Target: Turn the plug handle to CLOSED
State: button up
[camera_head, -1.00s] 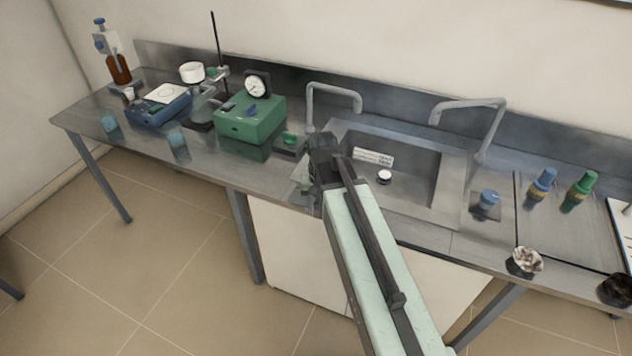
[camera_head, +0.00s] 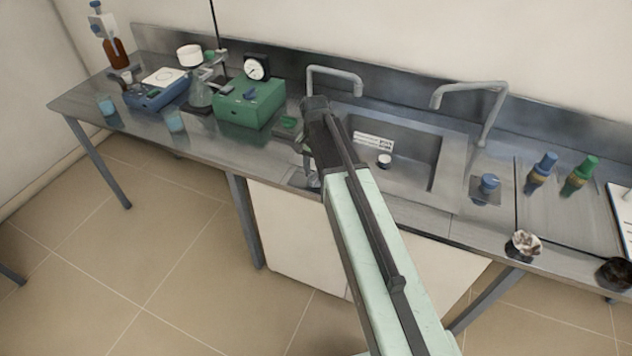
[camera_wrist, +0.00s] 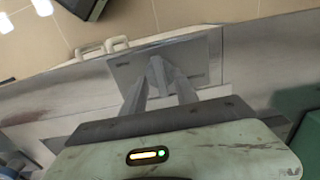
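In the wrist view a grey square plate (camera_wrist: 200,55) lies on the steel bench top, with small markings too small to read. My gripper (camera_wrist: 158,68) is right over the plate, its two fingers converging towards the middle. A grey piece between the fingertips may be the plug handle; I cannot tell its turn, nor whether the fingers grip it. In the head view my gripper (camera_head: 308,165) is low at the bench, just left of the sink (camera_head: 410,180). The arm hides much of this spot.
A green box with a dial (camera_head: 250,100) and a green knob (camera_head: 289,122) are left of my gripper. Sink taps (camera_head: 335,74) rise behind.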

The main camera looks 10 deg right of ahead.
jog(key=shift+f, duration=0.6)
jog(key=shift+r, duration=0.15)
jog(key=shift+c, duration=0.2)
